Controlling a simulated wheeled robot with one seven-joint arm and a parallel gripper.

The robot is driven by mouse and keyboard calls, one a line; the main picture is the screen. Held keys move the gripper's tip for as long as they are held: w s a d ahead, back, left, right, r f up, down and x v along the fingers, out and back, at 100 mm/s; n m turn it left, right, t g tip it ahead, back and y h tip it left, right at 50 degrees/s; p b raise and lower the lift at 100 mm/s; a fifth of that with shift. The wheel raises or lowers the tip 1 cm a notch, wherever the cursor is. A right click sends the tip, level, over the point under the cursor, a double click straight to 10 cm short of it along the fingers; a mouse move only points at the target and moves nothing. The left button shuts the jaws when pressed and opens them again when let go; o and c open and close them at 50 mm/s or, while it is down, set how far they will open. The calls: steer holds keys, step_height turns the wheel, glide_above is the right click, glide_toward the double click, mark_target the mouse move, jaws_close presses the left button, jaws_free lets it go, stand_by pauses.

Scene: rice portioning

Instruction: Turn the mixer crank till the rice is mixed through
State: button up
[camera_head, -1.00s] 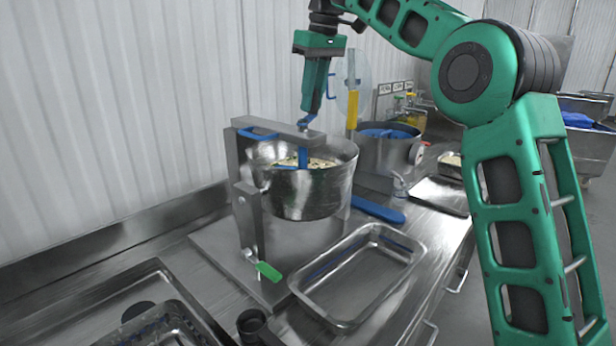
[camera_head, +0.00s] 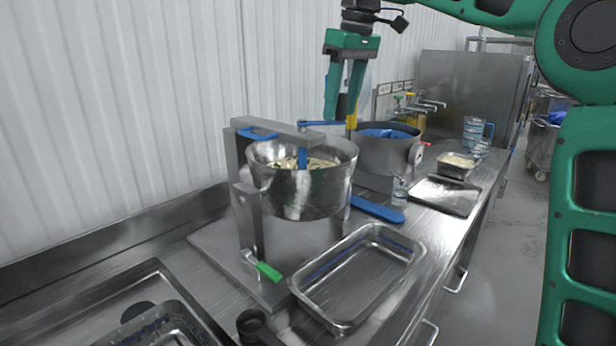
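The mixer is a steel pot (camera_head: 300,195) under a grey crossbar (camera_head: 275,130). Pale rice (camera_head: 318,163) with green and darker bits shows inside the pot; its lower layers are hidden. A blue shaft (camera_head: 302,158) runs down into the rice. The blue crank arm (camera_head: 320,123) lies on top of the crossbar and points right. My green gripper (camera_head: 343,112) hangs above the crank's outer end, fingers down, with the dark crank handle between them. It appears closed on that handle, though the fingertips are small in view.
A green-handled clamp (camera_head: 267,271) is at the mixer's base. An empty steel tray (camera_head: 399,283) stands in front right. A second pot (camera_head: 385,155) with blue inside stands behind right, near a blue paddle (camera_head: 376,209). The corrugated wall is close behind.

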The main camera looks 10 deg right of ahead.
steer(key=shift+r, duration=4.55)
steer(key=s+d+f+m+h, duration=0.2)
steer(key=s+d+f+m, duration=0.7)
steer(key=s+d+f, duration=0.9)
steer(key=s+d+f+m, duration=0.2)
steer(key=s+d+f, duration=0.1)
steer(key=s+f, duration=0.7)
steer(key=s+d+f+m+g, duration=0.1)
steer(key=s+d+f+m, duration=0.2)
steer(key=s+f, duration=0.7)
steer(key=shift+d+f+g+y, duration=0.3)
steer(key=shift+f+y, duration=0.1)
steer(key=shift+f, duration=0.3)
steer(key=shift+s, duration=0.1)
